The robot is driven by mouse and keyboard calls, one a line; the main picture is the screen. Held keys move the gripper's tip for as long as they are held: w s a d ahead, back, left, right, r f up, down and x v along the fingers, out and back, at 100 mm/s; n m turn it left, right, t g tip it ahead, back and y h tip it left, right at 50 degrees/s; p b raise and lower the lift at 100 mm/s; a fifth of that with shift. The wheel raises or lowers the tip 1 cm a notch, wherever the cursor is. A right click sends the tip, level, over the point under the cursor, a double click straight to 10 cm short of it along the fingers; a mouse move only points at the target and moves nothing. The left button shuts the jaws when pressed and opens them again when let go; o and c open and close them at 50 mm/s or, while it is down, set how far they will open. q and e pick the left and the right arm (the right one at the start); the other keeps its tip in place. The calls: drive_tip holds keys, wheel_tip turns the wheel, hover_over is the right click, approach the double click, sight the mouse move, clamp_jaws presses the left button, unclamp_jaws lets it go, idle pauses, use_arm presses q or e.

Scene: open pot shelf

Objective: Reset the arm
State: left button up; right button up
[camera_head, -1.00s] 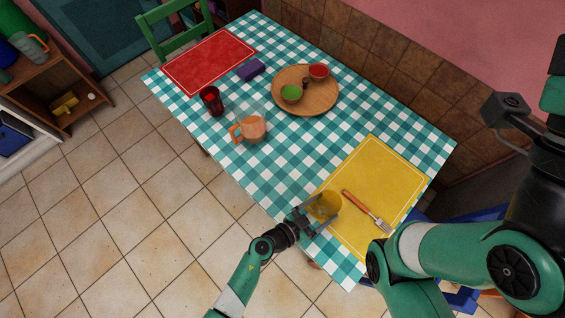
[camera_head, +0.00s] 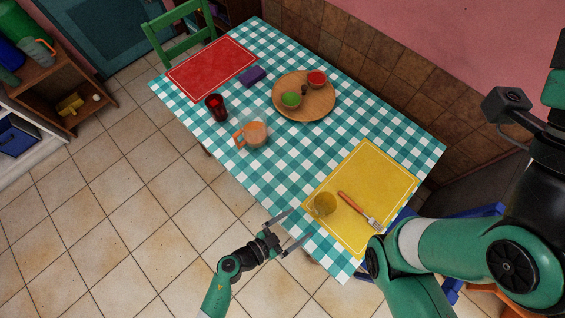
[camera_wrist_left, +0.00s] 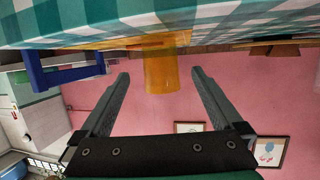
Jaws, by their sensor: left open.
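My left gripper (camera_head: 289,229) is open and empty at the table's front edge, its two fingers apart. A yellow cup (camera_head: 325,204) stands on the yellow placemat (camera_head: 378,178), a short gap beyond the fingertips. In the left wrist view the yellow cup (camera_wrist_left: 161,66) shows ahead, between the open fingers (camera_wrist_left: 160,72) but beyond them, and the picture is upside down. My right arm fills the right side of the head view; its gripper is not in view.
A fork (camera_head: 358,210) lies on the yellow placemat. A pitcher (camera_head: 254,134), a red cup (camera_head: 217,108), a purple block (camera_head: 253,76) and a round wooden tray (camera_head: 318,111) with bowls are farther back on the checked table (camera_head: 255,185). Open floor lies left of the table.

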use_arm(q)
drive_tip(key=shift+s+a+r, duration=0.2)
drive_tip(key=shift+s+a, duration=0.2)
drive_tip(key=shift+a, duration=0.1)
use_arm(e)
drive_tip(key=shift+r, duration=0.25)
